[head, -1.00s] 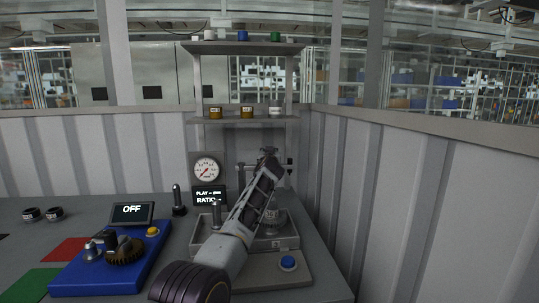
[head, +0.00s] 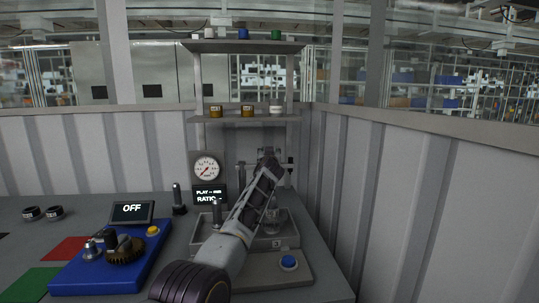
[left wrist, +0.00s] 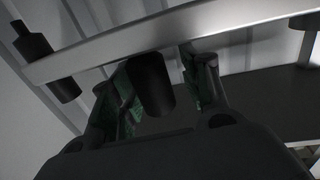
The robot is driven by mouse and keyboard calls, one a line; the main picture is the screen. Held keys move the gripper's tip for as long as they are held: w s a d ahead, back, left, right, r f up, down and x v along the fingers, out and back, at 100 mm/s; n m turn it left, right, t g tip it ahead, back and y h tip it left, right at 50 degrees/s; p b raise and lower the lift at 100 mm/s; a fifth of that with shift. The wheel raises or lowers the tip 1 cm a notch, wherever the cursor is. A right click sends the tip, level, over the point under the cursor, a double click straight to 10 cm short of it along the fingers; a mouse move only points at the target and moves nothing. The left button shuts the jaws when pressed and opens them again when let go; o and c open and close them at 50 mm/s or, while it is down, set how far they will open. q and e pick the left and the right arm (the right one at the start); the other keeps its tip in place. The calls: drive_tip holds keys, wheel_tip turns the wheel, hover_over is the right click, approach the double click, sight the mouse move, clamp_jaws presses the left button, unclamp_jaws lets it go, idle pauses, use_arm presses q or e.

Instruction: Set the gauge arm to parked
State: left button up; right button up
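The gauge (head: 207,168) is a white round dial on a dark panel, behind the grey fixture in the head view. In the left wrist view, a pale metal bar (left wrist: 230,28) crosses above the gripper (left wrist: 160,95). A dark round knob (left wrist: 152,82) on the bar sits between the fingers, with a gap on the right side. The fingers look open around it. My right gripper is not in view.
A grey fixture (head: 302,270) with a blue button (head: 288,262) lies under my arm. A shelf (head: 245,119) is behind; a ribbed wall (head: 420,210) closes the right side.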

use_arm(q)
drive_tip(key=shift+s+d+r, duration=0.1)
drive_tip(key=shift+r, duration=0.05)
drive_tip(key=shift+r, duration=4.95)
drive_tip(key=shift+c, duration=0.4)
